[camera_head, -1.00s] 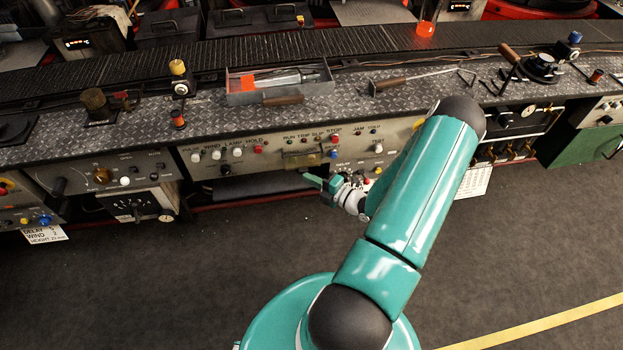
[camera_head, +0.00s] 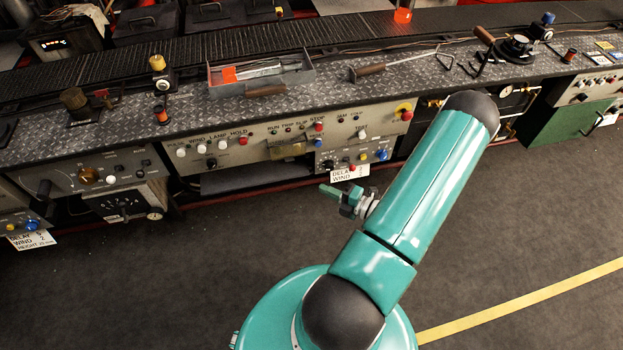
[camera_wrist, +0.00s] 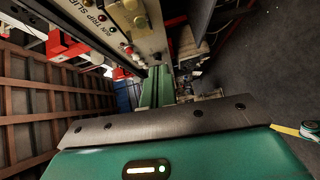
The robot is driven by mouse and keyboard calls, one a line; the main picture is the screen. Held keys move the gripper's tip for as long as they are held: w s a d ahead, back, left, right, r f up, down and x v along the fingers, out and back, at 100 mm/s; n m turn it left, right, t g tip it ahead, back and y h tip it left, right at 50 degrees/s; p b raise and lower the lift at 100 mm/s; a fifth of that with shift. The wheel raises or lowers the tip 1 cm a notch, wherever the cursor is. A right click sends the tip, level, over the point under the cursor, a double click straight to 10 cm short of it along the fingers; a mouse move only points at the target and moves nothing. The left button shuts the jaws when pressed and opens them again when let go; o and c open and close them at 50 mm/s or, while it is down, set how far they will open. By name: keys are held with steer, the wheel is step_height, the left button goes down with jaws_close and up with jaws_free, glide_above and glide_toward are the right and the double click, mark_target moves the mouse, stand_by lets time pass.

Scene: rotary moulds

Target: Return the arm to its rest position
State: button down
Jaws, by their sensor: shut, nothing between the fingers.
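My teal arm (camera_head: 430,190) is bent, its dark elbow in front of the console's right part. My gripper (camera_head: 328,190) points left from behind the forearm, over the dark floor and just in front of the lower console panel. It looks apart from the panel. In the wrist view the narrow green fingers of my gripper (camera_wrist: 157,88) lie together with nothing between them. The control panel (camera_wrist: 105,15) shows beyond, at the top left. My forearm hides part of the console.

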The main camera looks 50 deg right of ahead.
steer(key=shift+s+r, duration=0.1)
steer(key=w+a+r+n+g+y, duration=0.3)
steer(key=a+r+n+g, duration=0.55)
steer(key=n, duration=0.55)
steer(key=w+a+r+n+g+y, duration=0.3)
steer(key=a+r+n+g, duration=0.3)
steer(key=a+r+n, duration=0.7)
steer(key=s+a+r+n+t+h, duration=0.1)
steer(key=s+a+r+n+h, duration=0.2)
steer(key=r+n, duration=0.5)
steer(key=s+a+r+n+t+h, duration=0.2)
steer(key=a+r+n+h, duration=0.3)
steer(key=n, duration=1.2)
steer(key=shift+s+a+r+h, duration=0.4)
steer(key=shift+s+r+h, duration=0.25)
steer(key=shift+r, duration=1.5)
